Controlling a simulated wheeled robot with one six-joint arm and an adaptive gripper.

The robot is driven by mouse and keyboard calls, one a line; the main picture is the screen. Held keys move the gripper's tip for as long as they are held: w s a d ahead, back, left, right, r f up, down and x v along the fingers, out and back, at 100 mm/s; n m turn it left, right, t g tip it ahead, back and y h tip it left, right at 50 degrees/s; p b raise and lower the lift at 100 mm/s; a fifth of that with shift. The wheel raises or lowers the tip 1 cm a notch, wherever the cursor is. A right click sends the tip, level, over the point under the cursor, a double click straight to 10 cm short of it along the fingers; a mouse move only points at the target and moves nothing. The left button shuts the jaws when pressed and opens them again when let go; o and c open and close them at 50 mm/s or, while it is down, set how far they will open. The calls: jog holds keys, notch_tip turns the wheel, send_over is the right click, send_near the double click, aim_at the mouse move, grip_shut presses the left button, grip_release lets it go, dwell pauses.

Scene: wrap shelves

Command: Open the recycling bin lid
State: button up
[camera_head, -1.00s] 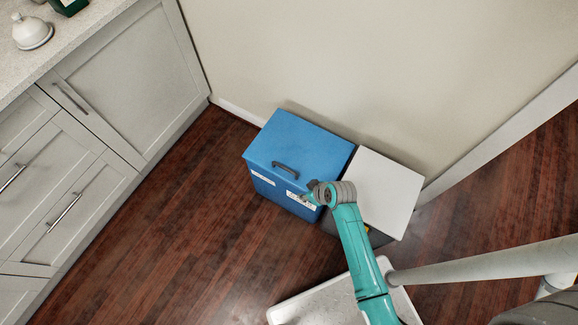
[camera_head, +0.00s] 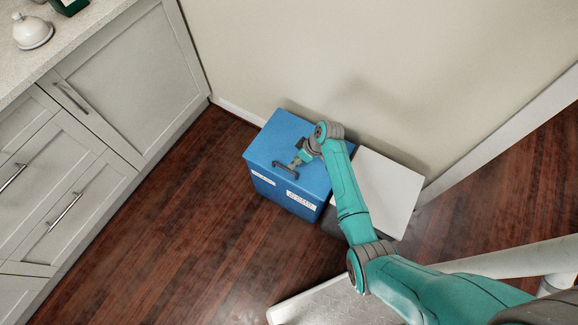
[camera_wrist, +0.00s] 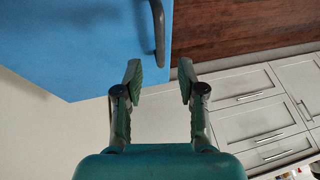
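The blue recycling bin (camera_head: 262,185) stands on the floor against the wall, with white labels on its front. Its blue lid (camera_head: 275,133) is down and has a dark bar handle (camera_head: 284,167) near the front edge. My gripper (camera_head: 296,163) is over the lid, close to the right end of the handle. In the wrist view my gripper (camera_wrist: 160,75) is open and empty. The handle (camera_wrist: 158,30) shows there just beyond the fingertips, its near end in line with the gap between them. I cannot tell the depth between the fingers and the handle.
A second bin with a white lid (camera_head: 378,188) stands against the blue bin's right side. Grey cabinets (camera_head: 130,80) line the left side. The wall (camera_head: 330,60) is close behind the bins. The wooden floor (camera_head: 190,230) in front of the blue bin is clear.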

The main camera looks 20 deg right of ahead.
jog(key=x, duration=0.6)
jog(key=shift+a+f, duration=0.15)
jog(key=shift+f, duration=0.1)
grip_shut()
